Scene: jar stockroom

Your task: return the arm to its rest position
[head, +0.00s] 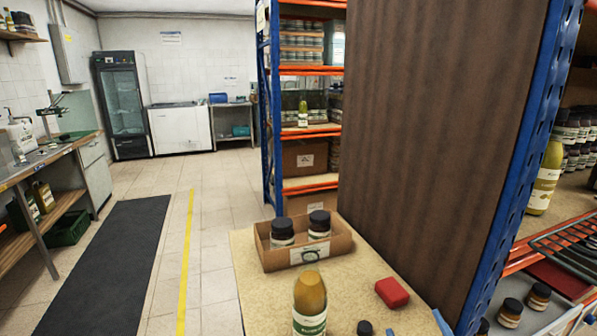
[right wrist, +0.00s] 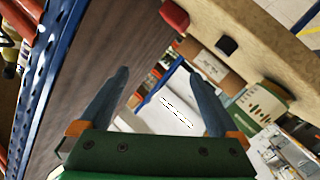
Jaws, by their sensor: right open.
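My right gripper shows at the lower edge of the head view (head: 462,324), where only its blue-grey fingertips appear beside the blue rack post. In the right wrist view my right gripper (right wrist: 157,78) has its two fingers well apart, with nothing between them. It is open and empty, near the brown panel (right wrist: 95,85) and to one side of the worktop (right wrist: 245,25). My left gripper is in neither view.
The brown panel (head: 430,130) and blue post (head: 520,170) rise close by.

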